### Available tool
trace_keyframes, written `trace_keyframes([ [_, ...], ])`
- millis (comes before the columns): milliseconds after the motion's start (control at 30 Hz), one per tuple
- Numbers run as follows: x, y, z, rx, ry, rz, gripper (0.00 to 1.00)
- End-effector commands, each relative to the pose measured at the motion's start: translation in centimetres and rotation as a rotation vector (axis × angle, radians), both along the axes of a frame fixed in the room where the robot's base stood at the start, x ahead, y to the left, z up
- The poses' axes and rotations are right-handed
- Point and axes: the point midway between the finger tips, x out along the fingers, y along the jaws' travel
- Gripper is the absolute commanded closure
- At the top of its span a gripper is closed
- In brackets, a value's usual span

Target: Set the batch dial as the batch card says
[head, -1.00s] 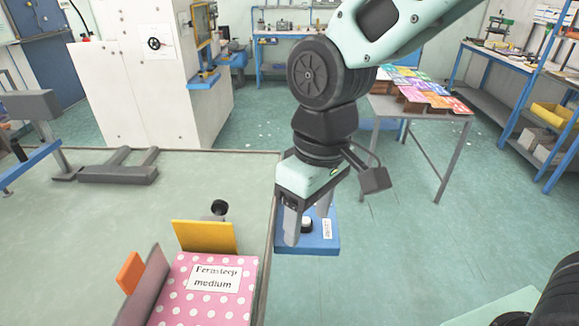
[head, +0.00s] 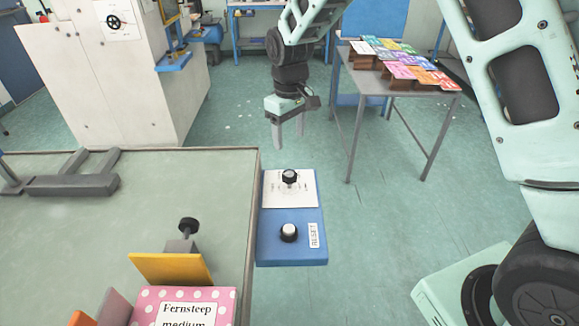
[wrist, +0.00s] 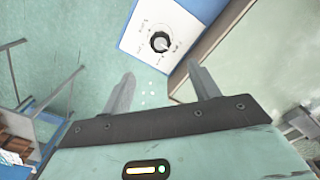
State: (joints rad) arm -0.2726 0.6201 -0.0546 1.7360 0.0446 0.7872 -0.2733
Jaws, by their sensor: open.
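A blue box (head: 265,247) sits by the right edge of the green-topped table. Its far half has a white panel (head: 270,200) with a black dial (head: 289,177), which also shows in the wrist view (wrist: 160,41). The panel's printing is too small to read. A pale-topped black knob (head: 288,233) is on the near half beside a "RESET" label (head: 314,235). The pink dotted card (head: 150,302) reads "Fernsteep medium". My gripper (head: 289,141) is open and empty, apart from the dial, appearing beyond the box's far end; in the wrist view (wrist: 160,72) its fingers point toward the panel.
A yellow divider (head: 170,268) stands behind the card, with a black knob (head: 188,225) beyond it. A grey side table (head: 350,85) with several coloured cards stands at the back right. Green floor is clear right of the box.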

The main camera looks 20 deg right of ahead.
Motion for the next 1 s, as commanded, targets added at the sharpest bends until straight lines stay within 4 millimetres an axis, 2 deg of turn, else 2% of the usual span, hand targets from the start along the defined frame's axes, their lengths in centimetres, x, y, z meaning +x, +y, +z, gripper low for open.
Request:
trace_keyframes([
  [300, -0.2, 0.0, -6.6, -0.001, 0.005, 0.002, 0.39],
  [500, -0.1, 0.0, -10.0, -0.001, 0.004, 0.001, 0.39],
  [700, -0.1, 0.0, -11.8, 0.0, 0.0, 0.001, 0.39],
  [1000, 0.0, 0.0, -12.2, 0.0, -0.001, 0.001, 0.39],
])
